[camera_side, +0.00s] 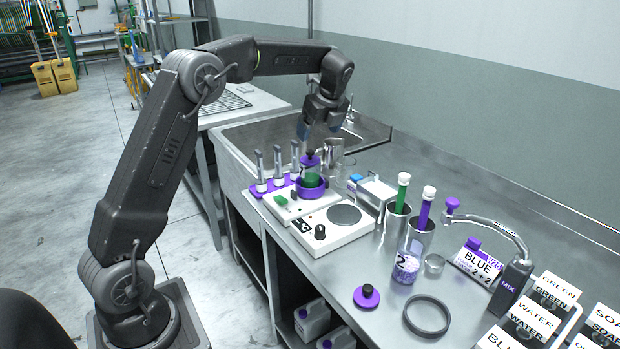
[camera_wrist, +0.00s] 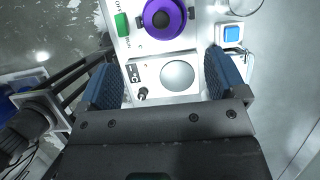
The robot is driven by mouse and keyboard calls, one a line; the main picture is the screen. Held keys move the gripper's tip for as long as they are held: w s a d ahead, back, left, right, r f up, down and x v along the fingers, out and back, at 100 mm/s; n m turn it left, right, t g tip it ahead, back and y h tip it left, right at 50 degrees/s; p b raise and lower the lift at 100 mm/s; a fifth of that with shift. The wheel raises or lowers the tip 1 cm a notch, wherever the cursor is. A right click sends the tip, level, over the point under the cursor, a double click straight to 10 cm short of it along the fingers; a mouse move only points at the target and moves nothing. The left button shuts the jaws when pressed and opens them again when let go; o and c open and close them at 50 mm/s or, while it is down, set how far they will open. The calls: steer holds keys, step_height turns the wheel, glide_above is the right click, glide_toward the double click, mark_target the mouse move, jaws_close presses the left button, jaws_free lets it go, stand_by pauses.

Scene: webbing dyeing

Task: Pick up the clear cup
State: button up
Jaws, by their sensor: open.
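A clear, empty-looking cup (camera_side: 346,176) stands on the steel counter just right of and behind the purple holder in the side view. In the wrist view only part of a clear rounded rim (camera_wrist: 246,8) shows at the top edge, probably this cup. Another clear cup (camera_side: 405,267), marked 2 and holding purple bits, stands nearer the front. My gripper (camera_side: 319,132) is above the counter, over the area of the purple-lidded green jar (camera_side: 311,175). In the wrist view my gripper (camera_wrist: 165,82) has its blue fingers wide apart with nothing held between them.
A white scale (camera_side: 332,226) with a round plate sits in front of the jar. A purple rack (camera_side: 277,183) holds several upright tools. Metal cups (camera_side: 397,222) with green and purple tubes, a curved-neck mixer (camera_side: 513,285) and labelled cards crowd the right. A sink (camera_side: 270,133) lies behind.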

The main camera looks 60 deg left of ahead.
mark_target(312, 152)
steer(key=x, duration=1.2)
steer(key=shift+w+d+f, duration=0.15)
steer(key=c, duration=1.3)
steer(key=shift+c, duration=1.2)
steer(key=shift+r, duration=0.2)
